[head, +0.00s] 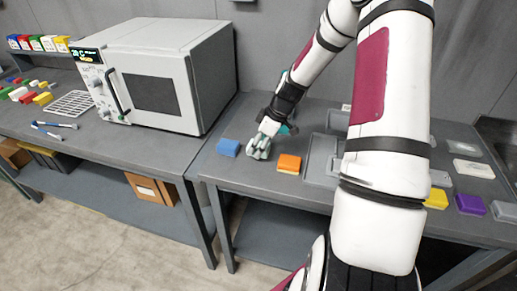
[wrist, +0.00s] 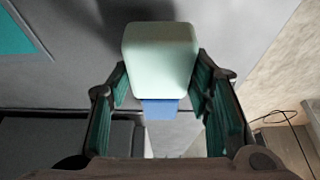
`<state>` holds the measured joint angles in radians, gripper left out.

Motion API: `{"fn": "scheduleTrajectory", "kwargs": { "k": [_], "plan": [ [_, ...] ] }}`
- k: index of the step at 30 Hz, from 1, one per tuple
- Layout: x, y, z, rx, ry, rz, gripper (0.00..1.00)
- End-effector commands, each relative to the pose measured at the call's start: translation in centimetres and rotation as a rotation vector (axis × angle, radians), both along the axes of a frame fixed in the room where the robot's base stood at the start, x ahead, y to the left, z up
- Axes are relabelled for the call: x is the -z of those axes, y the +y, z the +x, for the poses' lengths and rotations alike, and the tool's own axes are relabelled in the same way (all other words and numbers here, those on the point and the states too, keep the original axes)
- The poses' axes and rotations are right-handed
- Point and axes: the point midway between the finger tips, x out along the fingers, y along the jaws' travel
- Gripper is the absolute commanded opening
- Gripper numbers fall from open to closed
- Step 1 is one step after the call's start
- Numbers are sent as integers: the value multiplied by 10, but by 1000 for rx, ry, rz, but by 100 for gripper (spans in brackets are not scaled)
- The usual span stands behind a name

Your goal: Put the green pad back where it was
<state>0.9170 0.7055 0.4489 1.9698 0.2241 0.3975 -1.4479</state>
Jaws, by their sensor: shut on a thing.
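A pale green pad (wrist: 160,60) is between the fingers of my gripper (wrist: 160,88) in the wrist view. In the head view my gripper (head: 260,145) is low over the front left of the right-hand table, between a blue pad (head: 229,147) and an orange pad (head: 289,164). The fingers mostly hide the held pad there, and I cannot tell whether it touches the table. The blue pad also shows just beyond the held pad in the wrist view (wrist: 160,109).
A white oven-like box (head: 160,80) stands on the left bench. Grey trays (head: 322,158) lie right of the orange pad. Yellow (head: 436,199), purple (head: 470,205) and white (head: 503,211) pads lie at the right. The table's front edge is close to my gripper.

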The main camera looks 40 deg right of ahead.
Motion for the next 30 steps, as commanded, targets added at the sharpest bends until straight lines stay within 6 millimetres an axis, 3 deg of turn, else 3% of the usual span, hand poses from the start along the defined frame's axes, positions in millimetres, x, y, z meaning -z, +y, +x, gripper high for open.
{"fn": "scheduleTrajectory", "kwargs": {
  "k": [4, 14, 15, 17, 30],
  "plan": [
    [18, 1, 0, 0, 1, 3, 20],
    [21, 1, 0, 0, 0, 1, 20],
    [22, 1, 0, 0, -1, 1, 50],
    [21, 1, 0, 0, -1, 1, 64],
    [14, -1, -1, 1, -2, -1, 66]
  ]
}}
